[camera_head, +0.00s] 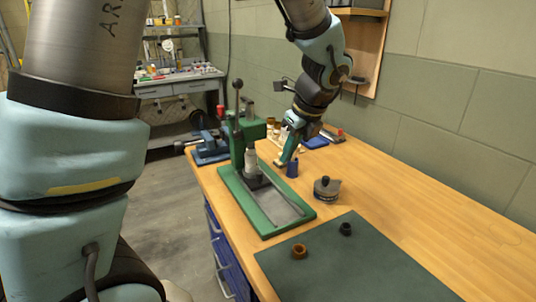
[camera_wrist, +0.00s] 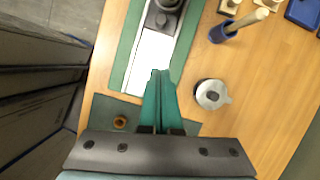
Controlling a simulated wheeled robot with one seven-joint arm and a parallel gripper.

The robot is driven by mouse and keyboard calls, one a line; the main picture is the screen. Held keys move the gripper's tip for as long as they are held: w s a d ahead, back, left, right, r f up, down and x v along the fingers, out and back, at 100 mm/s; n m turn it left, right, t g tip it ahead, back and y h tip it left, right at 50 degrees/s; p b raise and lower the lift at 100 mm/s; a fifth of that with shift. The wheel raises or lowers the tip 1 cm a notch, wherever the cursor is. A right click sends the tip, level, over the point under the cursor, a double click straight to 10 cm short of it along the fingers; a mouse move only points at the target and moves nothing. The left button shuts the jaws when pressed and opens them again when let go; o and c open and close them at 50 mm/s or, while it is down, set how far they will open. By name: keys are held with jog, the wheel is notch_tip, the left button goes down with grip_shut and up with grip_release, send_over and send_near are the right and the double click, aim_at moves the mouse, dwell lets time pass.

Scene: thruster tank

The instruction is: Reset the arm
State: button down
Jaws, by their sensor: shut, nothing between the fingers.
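My gripper (camera_head: 283,160) hangs from my arm above the wooden workbench, close to a green press and a small blue cup. In the wrist view my gripper (camera_wrist: 161,74) shows its two teal fingers closed together at the tips, with nothing between them. The fingers overlap the lower part of the green press (camera_wrist: 122,55) in that view. My arm reaches in from the top of the head view and bends down over the bench.
The green press (camera_head: 241,186) stands on the bench (camera_head: 399,190). Near it are the blue cup (camera_head: 292,168), a grey round pot (camera_head: 327,189) and a blue vise (camera_head: 210,148). A dark green mat (camera_head: 350,265) carries a brown ring (camera_head: 299,251) and a black part (camera_head: 346,229). The right of the bench is clear.

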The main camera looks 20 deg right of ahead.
jog(key=s+a+f+n+g+h, duration=0.1)
jog(key=a+f+n, duration=0.1)
jog(key=a+n, duration=1.2)
jog(key=a+f+n+g+h, duration=0.1)
jog(key=a+n, duration=1.3)
jog(key=n, duration=0.2)
jog(key=shift+s+a+f, duration=0.35)
jog(key=c, duration=1.6)
grip_release()
